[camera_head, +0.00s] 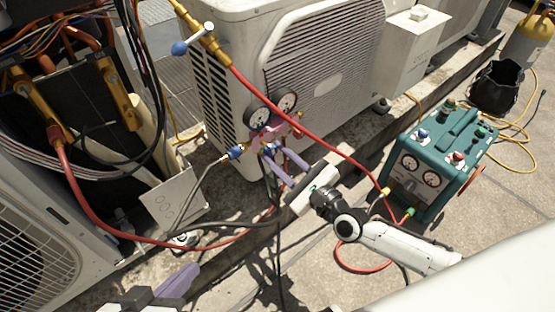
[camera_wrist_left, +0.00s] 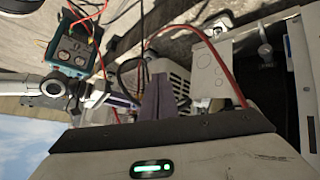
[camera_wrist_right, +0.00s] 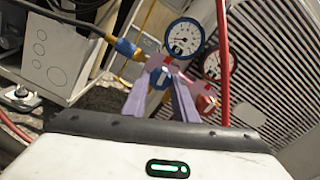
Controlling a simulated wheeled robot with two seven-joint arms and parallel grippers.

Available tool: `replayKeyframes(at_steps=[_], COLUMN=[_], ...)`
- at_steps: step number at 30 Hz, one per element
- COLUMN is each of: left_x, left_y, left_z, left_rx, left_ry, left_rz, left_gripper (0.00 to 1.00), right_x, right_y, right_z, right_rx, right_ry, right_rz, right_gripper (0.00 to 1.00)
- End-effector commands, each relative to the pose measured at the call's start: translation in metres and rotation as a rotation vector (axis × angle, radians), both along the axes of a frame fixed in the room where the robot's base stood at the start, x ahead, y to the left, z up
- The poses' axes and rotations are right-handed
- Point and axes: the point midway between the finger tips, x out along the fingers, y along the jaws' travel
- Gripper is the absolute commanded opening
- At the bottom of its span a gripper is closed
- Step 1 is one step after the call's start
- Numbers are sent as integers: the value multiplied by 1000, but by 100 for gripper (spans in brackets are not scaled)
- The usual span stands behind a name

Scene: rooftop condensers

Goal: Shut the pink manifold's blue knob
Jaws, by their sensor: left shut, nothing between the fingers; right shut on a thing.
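The pink manifold (camera_head: 285,133) with two round gauges hangs in front of the white condenser; it also shows in the right wrist view (camera_wrist_right: 186,84). Its blue knob (camera_wrist_right: 158,77) faces my right gripper (camera_wrist_right: 160,92), whose purple fingers are shut on it. In the head view the right gripper (camera_head: 268,153) reaches the manifold from the lower right and partly hides the knob. A red knob (camera_wrist_right: 205,104) is to the right of the fingers. My left gripper (camera_head: 192,274) is shut and empty at the lower left, away from the manifold; its fingers (camera_wrist_left: 157,98) show together.
A white condenser (camera_head: 325,75) stands behind the manifold. Red hoses (camera_head: 325,145) and a dark hose cross the space around it. A teal recovery machine (camera_head: 448,155) stands right on the concrete. An open unit with copper pipes (camera_head: 90,45) is at left.

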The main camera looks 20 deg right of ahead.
Motion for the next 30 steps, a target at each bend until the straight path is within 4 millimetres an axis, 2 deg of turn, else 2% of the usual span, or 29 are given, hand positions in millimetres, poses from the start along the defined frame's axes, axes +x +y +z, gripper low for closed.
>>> replayKeyframes(at_steps=[12, 26, 27, 30], left_x=[3, 2, 2, 2], left_y=[-6, -7, -7, -7], left_z=[11, 13, 13, 13], left_rx=[-50, -54, -54, -53], left_ry=[-38, -41, -41, -41], left_rz=[1, 0, 0, -1], left_gripper=[0, 0, 0, 0], right_x=[-1, -1, -1, -1], right_y=[1, 1, 1, 1], right_z=[-1, -1, -1, -1], right_rx=[137, 146, 146, 146], right_ry=[53, 55, 55, 55], right_rz=[1, 1, 1, 1], right_gripper=[3, 3, 31, 44])
